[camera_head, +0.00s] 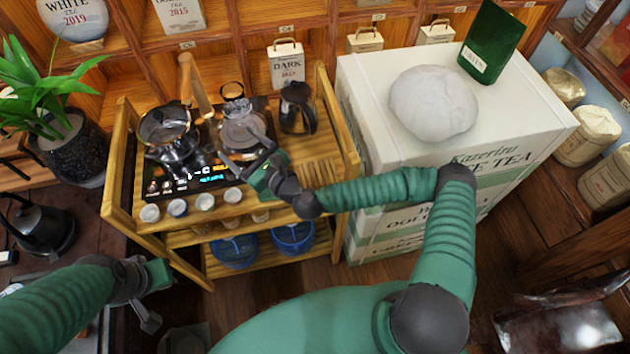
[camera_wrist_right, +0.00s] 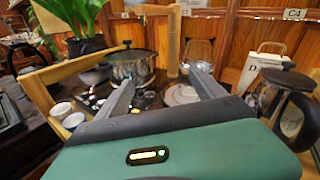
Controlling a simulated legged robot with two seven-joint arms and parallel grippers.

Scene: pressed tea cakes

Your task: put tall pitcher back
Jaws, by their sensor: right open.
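A clear glass pitcher (camera_head: 238,128) stands on the wooden tea cart, just beyond my right gripper (camera_head: 240,152). A dark-handled pitcher (camera_head: 297,108) stands to its right; it also shows at the right of the right wrist view (camera_wrist_right: 283,108). I cannot tell for sure which one is the tall pitcher. My right gripper is open, its two fingers (camera_wrist_right: 163,80) apart with nothing held. The glass vessel (camera_wrist_right: 183,95) shows beyond and between the fingers, partly covered by the right one. My left gripper (camera_head: 152,295) is low at the left, away from the cart; its jaws are unclear.
The cart (camera_head: 110,190) has raised wooden side rails. It also carries a glass pot (camera_head: 168,130), several small cups (camera_head: 205,200) and a lit panel (camera_head: 205,178). A slatted area (camera_head: 320,172) at its right is bare. White tea boxes (camera_head: 365,95) stand right of the cart.

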